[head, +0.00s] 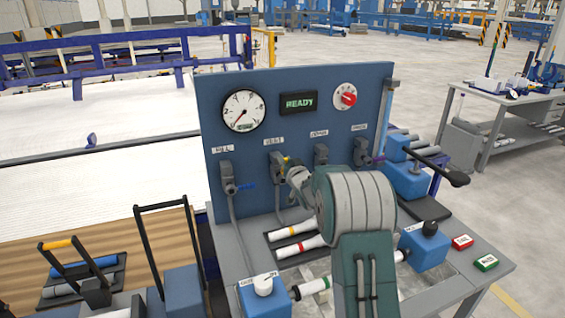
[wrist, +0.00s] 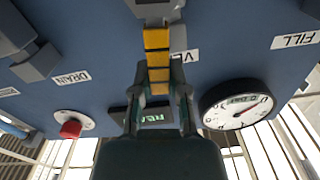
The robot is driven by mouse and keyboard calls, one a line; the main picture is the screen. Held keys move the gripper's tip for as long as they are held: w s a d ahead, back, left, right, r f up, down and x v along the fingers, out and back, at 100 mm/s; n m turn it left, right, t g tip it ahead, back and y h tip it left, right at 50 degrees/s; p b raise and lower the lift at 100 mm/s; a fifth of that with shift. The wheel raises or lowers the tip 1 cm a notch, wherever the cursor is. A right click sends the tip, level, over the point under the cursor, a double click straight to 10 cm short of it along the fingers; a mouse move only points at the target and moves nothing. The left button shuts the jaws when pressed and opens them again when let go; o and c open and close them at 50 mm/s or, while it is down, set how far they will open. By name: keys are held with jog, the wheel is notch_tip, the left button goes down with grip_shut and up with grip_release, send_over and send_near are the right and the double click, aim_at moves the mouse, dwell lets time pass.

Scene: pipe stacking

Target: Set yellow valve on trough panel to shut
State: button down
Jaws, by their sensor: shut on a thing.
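The yellow valve (head: 289,162) sits on the blue upright panel (head: 225,110), second from the left in the row of valves. In the head view only a little of its yellow handle shows, beside the dark valve body; my gripper hides the rest. In the upside-down wrist view, the segmented yellow handle (wrist: 157,62) runs from the valve body down between my fingers, beside a partly covered label starting "VE". My gripper (wrist: 159,97) is shut on the handle's end; it also shows in the head view (head: 298,178). I cannot tell whether the valve is open or shut.
A blue-handled valve (head: 226,180) is to the left. The DRAIN valve (head: 321,154) and a purple-handled valve (head: 361,152) are to the right. Above are a gauge (head: 243,111), a READY display (head: 298,102) and a red knob (head: 347,98). Pipes (head: 298,246) lie on the bench below.

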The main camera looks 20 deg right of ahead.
jog(key=d+f+m, duration=0.6)
jog(key=f+m, duration=0.1)
jog(key=m, duration=0.9)
jog(key=shift+f, duration=0.15)
dwell(0.5)
jog(key=c, duration=0.6)
grip_release()
jog(key=shift+f, duration=0.1)
jog(key=shift+d, duration=0.1)
